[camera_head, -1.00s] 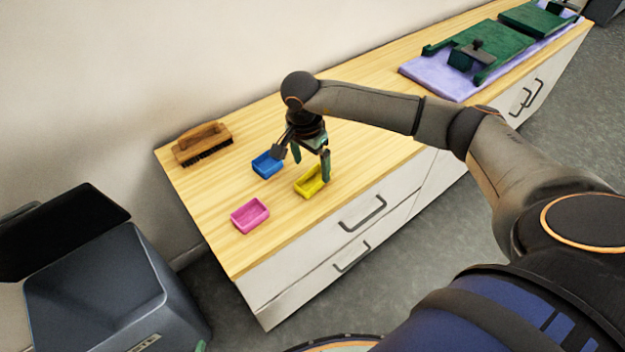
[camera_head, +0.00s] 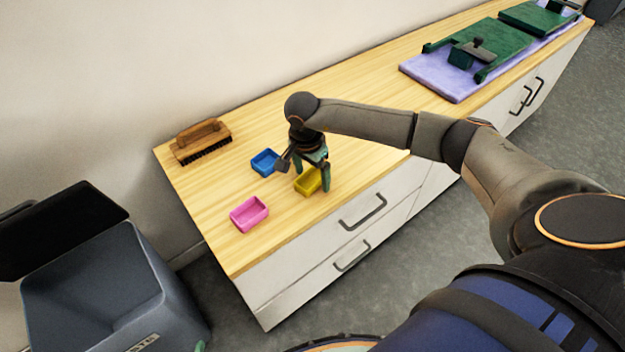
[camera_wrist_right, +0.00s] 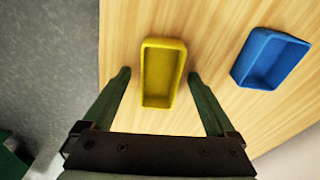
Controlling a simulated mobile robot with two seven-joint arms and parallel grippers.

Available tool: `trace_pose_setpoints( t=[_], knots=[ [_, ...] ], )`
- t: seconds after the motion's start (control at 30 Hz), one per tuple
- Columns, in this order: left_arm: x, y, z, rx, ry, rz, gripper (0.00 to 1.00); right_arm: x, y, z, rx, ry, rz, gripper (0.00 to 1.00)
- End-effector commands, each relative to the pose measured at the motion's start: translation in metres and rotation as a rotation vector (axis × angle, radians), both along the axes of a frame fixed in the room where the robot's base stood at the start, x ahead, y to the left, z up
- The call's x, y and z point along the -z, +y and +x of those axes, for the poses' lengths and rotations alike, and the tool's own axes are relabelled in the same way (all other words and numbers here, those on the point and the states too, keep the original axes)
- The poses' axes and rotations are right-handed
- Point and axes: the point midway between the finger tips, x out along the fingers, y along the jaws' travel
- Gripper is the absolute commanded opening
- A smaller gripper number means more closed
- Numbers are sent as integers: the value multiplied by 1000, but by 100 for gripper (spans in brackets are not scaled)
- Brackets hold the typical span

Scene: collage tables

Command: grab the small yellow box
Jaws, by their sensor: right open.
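The small yellow box (camera_head: 308,181) is an open-topped tray on the wooden counter, partly hidden by my right gripper in the head view. In the right wrist view the yellow box (camera_wrist_right: 161,75) lies upright between the two fingertips, with a gap on each side. My right gripper (camera_head: 312,178) points down over the box, open and empty; its green fingers also show in the right wrist view (camera_wrist_right: 158,76). Whether the fingertips are level with the box walls is hard to tell. My left gripper is not in view.
A blue box (camera_head: 265,162) and a pink box (camera_head: 249,215) stand near the yellow one on the counter (camera_head: 345,150). A wooden brush (camera_head: 202,143) lies at the far left. A purple mat (camera_head: 430,78) with green pieces is at the right. A grey bin (camera_head: 95,285) stands on the floor.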

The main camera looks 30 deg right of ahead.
Motion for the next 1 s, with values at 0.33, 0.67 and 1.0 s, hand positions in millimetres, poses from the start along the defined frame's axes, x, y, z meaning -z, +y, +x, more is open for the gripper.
trace_pose_setpoints(
  t=[0.33, 0.67, 1.0],
  knots=[
    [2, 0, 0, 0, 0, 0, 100, 2, 0, 0, 0, 0, 0, 92],
    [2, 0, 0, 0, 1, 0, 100, 2, 0, 0, 0, 0, 0, 59],
    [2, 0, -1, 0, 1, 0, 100, 2, 0, 0, 0, 0, 0, 21]
  ],
)
